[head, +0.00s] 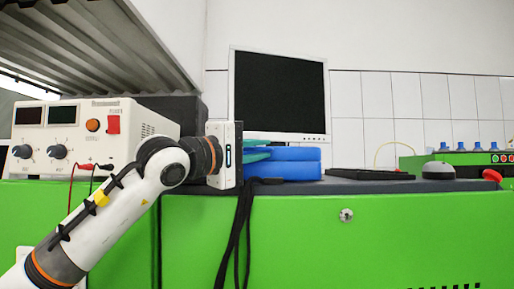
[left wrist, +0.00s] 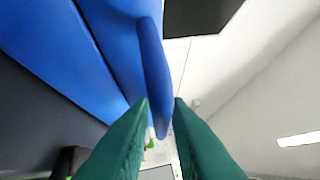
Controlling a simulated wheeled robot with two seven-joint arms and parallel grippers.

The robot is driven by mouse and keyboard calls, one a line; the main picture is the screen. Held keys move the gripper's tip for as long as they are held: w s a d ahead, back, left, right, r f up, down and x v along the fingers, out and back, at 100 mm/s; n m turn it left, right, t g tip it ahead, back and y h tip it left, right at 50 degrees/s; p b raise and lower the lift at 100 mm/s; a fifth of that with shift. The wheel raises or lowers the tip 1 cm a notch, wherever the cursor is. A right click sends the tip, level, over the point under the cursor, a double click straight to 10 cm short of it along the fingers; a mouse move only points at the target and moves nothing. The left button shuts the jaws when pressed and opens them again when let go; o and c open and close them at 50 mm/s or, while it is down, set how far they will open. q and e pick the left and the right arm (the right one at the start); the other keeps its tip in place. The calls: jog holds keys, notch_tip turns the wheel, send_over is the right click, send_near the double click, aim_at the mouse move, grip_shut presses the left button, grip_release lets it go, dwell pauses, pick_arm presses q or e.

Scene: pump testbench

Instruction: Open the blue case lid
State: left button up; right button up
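The blue case (head: 292,171) lies on the dark bench top in front of the monitor, and its lid (head: 295,154) looks closed, flat over the lower part. My left gripper (head: 268,152) is at the case's left end, with its teal fingers level with the lid. In the left wrist view the two green fingers (left wrist: 161,104) are apart, and a rounded blue edge of the case (left wrist: 155,75) reaches down between them. A gap shows on the right of this edge; contact on the left cannot be told. My right gripper is in neither view.
A monitor (head: 279,95) stands behind the case. A white power supply (head: 88,135) with red and black leads is at the left, under a ribbed metal shelf (head: 95,40). A dark flat keyboard-like object (head: 370,174) and a grey dome (head: 437,170) lie to the right.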

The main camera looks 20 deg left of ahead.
pick_arm(q)
grip_shut()
jog(key=shift+r, duration=0.15)
